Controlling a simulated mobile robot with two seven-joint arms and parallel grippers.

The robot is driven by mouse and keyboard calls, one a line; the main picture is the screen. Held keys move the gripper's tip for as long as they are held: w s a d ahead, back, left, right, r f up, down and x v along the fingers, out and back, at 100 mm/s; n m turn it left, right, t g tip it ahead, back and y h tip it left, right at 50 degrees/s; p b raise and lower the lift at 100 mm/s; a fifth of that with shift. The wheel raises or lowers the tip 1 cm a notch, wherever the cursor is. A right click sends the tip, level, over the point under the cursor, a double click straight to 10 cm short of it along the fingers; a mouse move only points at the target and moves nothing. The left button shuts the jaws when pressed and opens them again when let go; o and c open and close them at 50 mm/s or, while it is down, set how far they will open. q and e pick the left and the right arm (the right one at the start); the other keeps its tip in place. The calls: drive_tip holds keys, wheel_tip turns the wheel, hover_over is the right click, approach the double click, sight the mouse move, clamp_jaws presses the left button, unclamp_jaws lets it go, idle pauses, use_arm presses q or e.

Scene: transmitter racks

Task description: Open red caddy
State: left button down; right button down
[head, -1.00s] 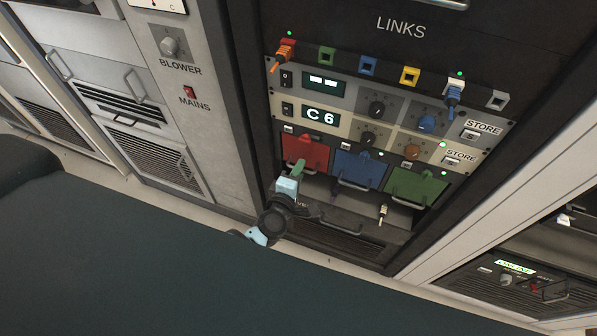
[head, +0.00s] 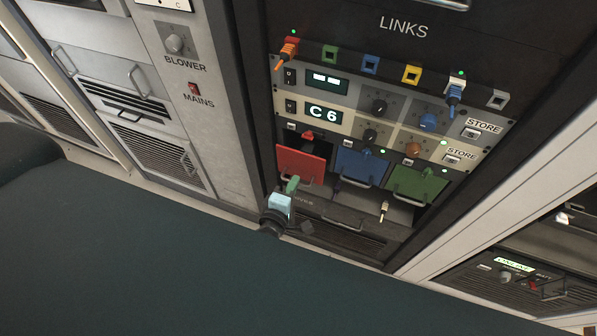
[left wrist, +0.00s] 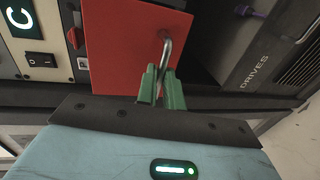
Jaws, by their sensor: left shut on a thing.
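The red caddy (head: 300,165) is at the left of a row of three caddies in the rack. Its front stands out from the blue and green ones, with a dark body showing behind its top edge. My left gripper (head: 291,186) is at its lower edge. In the left wrist view, the green fingertips (left wrist: 162,88) are shut on the metal handle (left wrist: 166,48) of the red caddy, which also fills the upper middle there (left wrist: 120,45). My right gripper is in neither view.
The blue caddy (head: 360,167) and green caddy (head: 418,184) sit flush to the right. A light-tipped plug (head: 384,209) hangs below them. Above are a C6 display (head: 325,115), knobs and coloured sockets. A drawer handle (head: 351,229) is below.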

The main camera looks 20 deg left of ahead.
use_arm(q)
drive_tip(key=s, duration=0.7)
drive_tip(key=shift+s+a, duration=0.15)
drive_tip(key=shift+s, duration=0.25)
drive_tip(key=c, duration=1.5)
unclamp_jaws()
drive_tip(key=shift+c, duration=0.2)
drive_tip(key=shift+s, duration=0.1)
drive_tip(key=s+r, duration=0.1)
drive_tip(key=s, duration=0.6)
drive_tip(key=shift+s+r+b, duration=0.2)
drive_tip(key=shift+r+b, duration=0.05)
drive_tip(key=shift+b, duration=0.05)
drive_tip(key=shift+a, duration=0.1)
